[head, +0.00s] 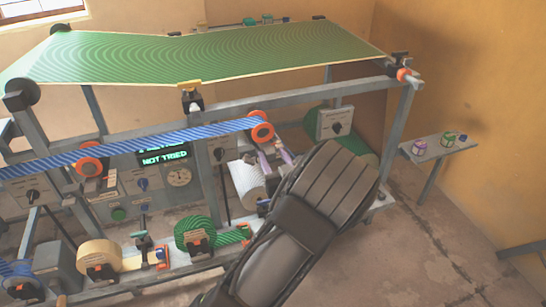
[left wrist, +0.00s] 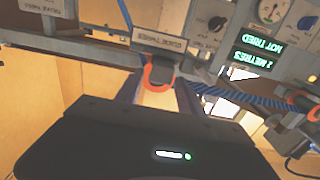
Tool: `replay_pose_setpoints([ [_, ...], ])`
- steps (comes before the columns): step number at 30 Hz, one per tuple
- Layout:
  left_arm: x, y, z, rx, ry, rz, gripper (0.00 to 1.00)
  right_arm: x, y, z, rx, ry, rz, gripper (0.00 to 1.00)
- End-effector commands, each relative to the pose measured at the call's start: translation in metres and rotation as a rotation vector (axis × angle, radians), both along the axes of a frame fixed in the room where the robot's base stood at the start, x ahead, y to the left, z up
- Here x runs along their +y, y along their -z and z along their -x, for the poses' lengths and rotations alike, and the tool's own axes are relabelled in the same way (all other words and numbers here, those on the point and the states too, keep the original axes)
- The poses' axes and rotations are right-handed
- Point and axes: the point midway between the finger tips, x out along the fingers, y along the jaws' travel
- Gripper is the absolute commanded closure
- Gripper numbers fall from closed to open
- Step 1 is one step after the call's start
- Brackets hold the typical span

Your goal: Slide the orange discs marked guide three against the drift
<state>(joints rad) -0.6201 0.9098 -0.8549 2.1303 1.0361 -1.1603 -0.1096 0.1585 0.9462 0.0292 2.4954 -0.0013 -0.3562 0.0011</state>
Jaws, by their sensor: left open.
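In the left wrist view an orange disc (left wrist: 159,72), seen as a curved rim, sits by a plate (left wrist: 160,42) that reads GUIDE THREE upside down. My left gripper (left wrist: 160,90) is open, with its dark fingers on either side below the disc; I cannot tell if they touch it. In the head view an orange disc (head: 261,132), at the right end of the blue striped web (head: 140,149), appears to be the same one. My left gripper (head: 272,152) is just below it, partly hidden by my wrist. My right gripper is not in view.
Another orange disc (head: 89,166) sits on the left, and one (head: 404,74) at the upper right corner. The green web (head: 210,52) stretches overhead. The display (head: 164,157) reads NOT TRIED. A white roll (head: 247,180) stands close below my gripper.

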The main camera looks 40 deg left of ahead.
Motion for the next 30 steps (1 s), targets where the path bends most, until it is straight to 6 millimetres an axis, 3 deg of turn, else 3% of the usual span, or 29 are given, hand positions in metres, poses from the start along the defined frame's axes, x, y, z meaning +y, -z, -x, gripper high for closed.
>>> replay_pose_setpoints([
  [11,-0.001,-0.001,0.001,-0.002,0.0,-0.001,0.49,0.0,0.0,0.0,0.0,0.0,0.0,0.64],
  [24,-0.052,0.0,0.035,-0.001,0.002,0.0,0.49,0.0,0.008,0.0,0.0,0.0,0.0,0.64],
  [30,-0.063,0.0,0.045,-0.002,-0.001,-0.001,0.49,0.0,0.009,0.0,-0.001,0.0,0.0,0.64],
])
